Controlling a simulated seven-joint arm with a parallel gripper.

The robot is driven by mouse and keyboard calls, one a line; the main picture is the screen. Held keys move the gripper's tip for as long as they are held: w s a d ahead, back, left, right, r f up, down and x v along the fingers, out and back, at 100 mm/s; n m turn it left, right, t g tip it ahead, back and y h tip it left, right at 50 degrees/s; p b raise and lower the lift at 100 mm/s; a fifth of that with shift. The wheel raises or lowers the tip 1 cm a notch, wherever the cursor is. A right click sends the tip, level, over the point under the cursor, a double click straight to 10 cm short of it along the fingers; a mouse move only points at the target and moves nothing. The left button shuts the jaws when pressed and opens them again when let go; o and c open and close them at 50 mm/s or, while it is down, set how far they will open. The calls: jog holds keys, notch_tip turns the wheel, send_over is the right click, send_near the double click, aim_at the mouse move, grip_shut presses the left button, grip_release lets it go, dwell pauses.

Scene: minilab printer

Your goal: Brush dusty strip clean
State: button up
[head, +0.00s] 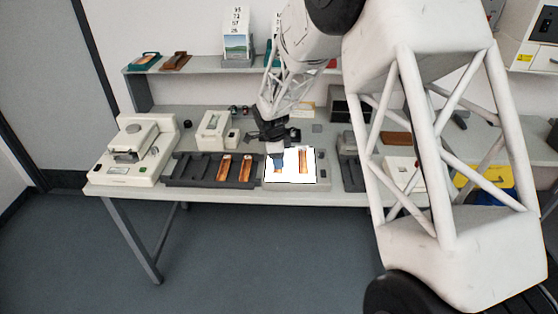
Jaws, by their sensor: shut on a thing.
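My gripper (275,142) is above the lit white light panel (290,176). It is shut on a small dark item, apparently the brush (277,157), which points down over the left part of the panel. One orange-brown film strip (303,161) lies on the right of the panel. Another orange strip (278,169) shows at the left, partly hidden under the brush. I cannot tell whether the brush touches it, nor which strip is dusty.
A dark tray (195,171) with two orange strips (223,167) lies left of the panel. A white machine (146,150) stands at the table's left end. A wall shelf (190,66) runs behind. My arm blocks much of the right side.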

jog(key=shift+w, duration=0.4)
jog(key=shift+s, duration=1.15)
jog(key=shift+w, duration=4.85)
notch_tip(320, 180, up, 8)
